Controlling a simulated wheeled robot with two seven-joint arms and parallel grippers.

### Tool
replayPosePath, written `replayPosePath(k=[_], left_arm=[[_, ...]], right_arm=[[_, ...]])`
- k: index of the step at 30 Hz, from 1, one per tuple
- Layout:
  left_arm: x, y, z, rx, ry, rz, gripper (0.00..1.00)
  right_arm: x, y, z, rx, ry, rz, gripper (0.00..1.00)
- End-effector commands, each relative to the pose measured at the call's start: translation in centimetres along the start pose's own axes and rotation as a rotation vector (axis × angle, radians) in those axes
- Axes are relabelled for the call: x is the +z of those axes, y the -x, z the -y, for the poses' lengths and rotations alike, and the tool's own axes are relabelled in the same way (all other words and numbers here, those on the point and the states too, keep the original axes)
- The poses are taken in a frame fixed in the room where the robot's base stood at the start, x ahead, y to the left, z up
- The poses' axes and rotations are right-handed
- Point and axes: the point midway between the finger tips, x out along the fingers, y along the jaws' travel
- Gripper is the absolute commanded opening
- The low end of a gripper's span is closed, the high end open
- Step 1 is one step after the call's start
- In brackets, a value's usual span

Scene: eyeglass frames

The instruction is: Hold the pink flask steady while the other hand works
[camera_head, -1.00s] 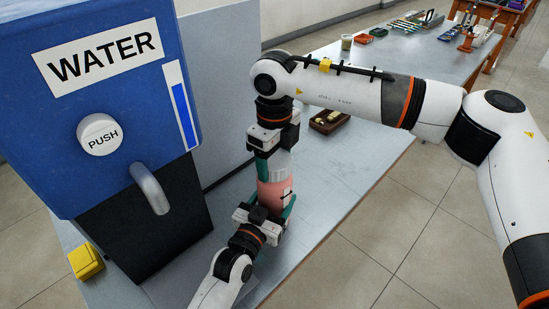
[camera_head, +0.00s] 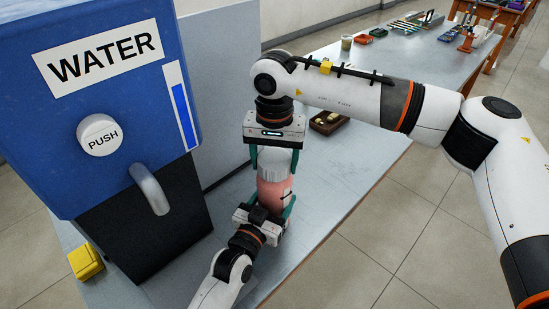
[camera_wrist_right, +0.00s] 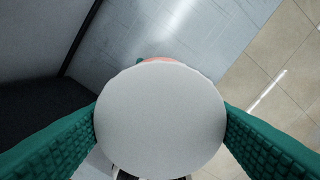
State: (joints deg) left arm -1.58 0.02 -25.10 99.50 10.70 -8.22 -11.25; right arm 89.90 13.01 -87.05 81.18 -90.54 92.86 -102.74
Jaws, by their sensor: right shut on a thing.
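The pink flask (camera_head: 275,190) stands upright over the bench beside the water dispenser, with a pale grey cap (camera_head: 274,160) on top. My left gripper (camera_head: 270,202) comes from below with its teal fingers around the flask's lower body, shut on it. My right gripper (camera_head: 274,158) points down from above, its teal fingers on either side of the cap and shut on it. In the right wrist view the round cap (camera_wrist_right: 160,120) fills the middle between the two fingers. It hides nearly all of the flask except a pink sliver (camera_wrist_right: 160,60).
The blue water dispenser (camera_head: 110,120) with a push button (camera_head: 100,135) and spout (camera_head: 150,188) stands close at left. A yellow block (camera_head: 86,261) lies at its foot. A brown tray (camera_head: 328,121) sits behind the flask. The bench (camera_head: 350,165) to the right is clear.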

Motion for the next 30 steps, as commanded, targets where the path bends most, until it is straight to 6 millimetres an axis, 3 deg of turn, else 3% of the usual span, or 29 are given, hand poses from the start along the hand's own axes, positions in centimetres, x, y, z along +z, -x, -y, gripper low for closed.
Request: replayPosePath(k=[19, 30], left_arm=[[-0.1, 0.0, 0.0, 0.0, -0.001, -0.002, 0.03], [-0.1, 0.0, 0.0, 0.0, -0.001, -0.002, 0.03]], right_arm=[[0.0, 0.1, 0.0, 0.0, 0.001, 0.001, 0.39], [0.1, 1.1, 0.0, -0.001, 0.0, 0.001, 0.39]])
